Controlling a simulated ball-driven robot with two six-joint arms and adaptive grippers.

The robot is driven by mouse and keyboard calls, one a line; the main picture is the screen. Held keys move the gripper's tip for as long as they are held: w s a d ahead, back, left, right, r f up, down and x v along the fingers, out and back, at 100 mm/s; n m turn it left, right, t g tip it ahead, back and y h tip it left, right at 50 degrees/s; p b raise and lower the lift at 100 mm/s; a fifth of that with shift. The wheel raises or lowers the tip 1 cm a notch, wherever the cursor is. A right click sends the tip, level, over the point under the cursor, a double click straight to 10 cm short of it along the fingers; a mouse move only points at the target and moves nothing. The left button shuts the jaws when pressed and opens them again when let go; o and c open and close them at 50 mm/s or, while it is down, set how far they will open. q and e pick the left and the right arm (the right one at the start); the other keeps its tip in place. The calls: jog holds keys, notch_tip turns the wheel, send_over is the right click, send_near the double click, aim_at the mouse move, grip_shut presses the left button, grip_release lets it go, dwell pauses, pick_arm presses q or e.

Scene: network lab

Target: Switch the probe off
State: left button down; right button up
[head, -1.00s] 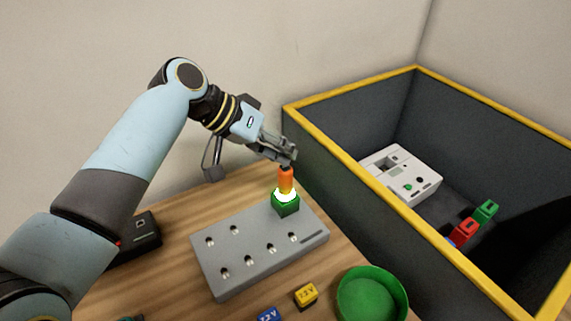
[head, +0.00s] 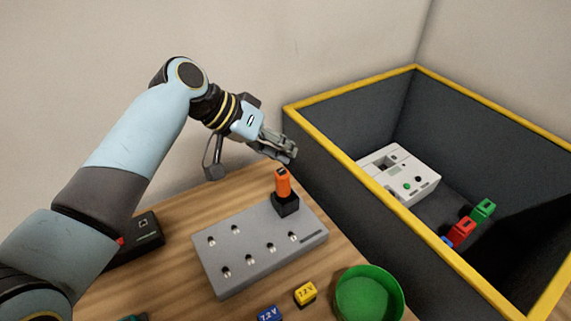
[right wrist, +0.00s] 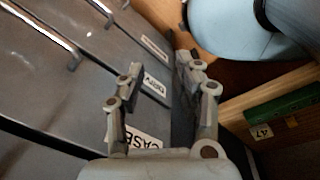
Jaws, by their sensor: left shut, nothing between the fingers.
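The probe (head: 282,183) is orange and stands upright in a black block at the back right of the grey board (head: 232,270). No glow shows on the probe or its block. My left gripper (head: 291,157) is shut and empty just above the probe's top, with a small gap visible between them. My right gripper (right wrist: 160,80) shows only in the right wrist view. Its fingers are apart with nothing between them, in front of grey drawer fronts.
A yellow-rimmed dark bin (head: 343,150) stands right of the board, holding a white device (head: 402,172) and red and green blocks. A green bowl (head: 369,297), a yellow block (head: 305,293) and a blue block (head: 269,314) sit in front. Labelled drawers (right wrist: 70,100) have bar handles.

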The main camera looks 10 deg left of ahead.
notch_tip(320, 180, up, 6)
jog(key=p, duration=0.6)
jog(key=shift+a+r, duration=0.2)
jog(key=shift+a, duration=0.05)
